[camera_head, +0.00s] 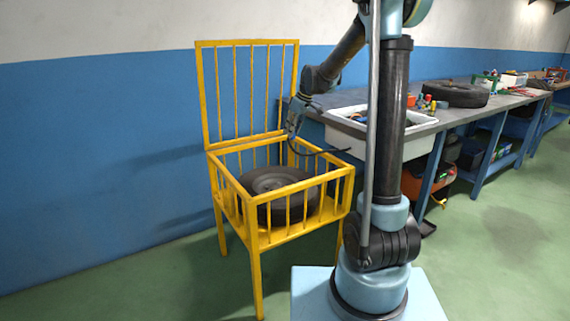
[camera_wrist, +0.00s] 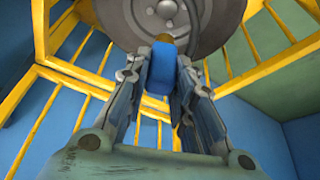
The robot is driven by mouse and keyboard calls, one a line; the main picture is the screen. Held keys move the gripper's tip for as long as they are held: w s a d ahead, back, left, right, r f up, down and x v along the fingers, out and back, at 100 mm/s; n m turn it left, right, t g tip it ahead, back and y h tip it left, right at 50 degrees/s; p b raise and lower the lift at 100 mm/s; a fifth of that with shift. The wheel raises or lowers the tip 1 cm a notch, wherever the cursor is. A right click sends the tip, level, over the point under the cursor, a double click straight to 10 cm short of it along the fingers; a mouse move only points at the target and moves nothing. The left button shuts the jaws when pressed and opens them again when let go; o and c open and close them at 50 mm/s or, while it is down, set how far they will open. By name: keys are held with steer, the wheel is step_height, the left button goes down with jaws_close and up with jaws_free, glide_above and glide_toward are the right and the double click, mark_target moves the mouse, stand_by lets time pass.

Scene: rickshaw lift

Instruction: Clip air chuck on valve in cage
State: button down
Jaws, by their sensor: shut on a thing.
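The yellow cage (camera_head: 250,236) stands at the wall with its barred lid (camera_head: 248,90) swung up. A dark wheel with its tyre (camera_head: 303,207) lies flat inside; its rim and hub also show in the wrist view (camera_wrist: 208,35). My gripper (camera_head: 292,133) is over the cage's back right side. In the wrist view my gripper (camera_wrist: 160,62) is shut on the blue air chuck (camera_wrist: 161,76), whose brass-coloured end points towards the wheel. I cannot make out the valve or whether the chuck touches it. A dark hose (camera_head: 325,153) curves away from my gripper.
A white tub (camera_head: 352,138) sits on the workbench (camera_head: 455,112) right of the cage, close to my arm. Another tyre (camera_head: 457,95) and small tools lie on the bench. The cage's top rails and raised lid border the opening. Green floor is clear at the left.

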steer(key=shift+s+a+f, duration=0.45)
steer(key=shift+a+f, duration=0.05)
steer(key=shift+f, duration=2.65)
steer(key=shift+s+a+f, duration=0.45)
steer(key=shift+f, duration=2.65)
steer(key=shift+s+a+f, duration=0.45)
steer(key=shift+a+f, duration=0.05)
steer(key=shift+f, duration=2.65)
steer(key=shift+f, duration=1.45)
steer(key=shift+r, duration=1.3)
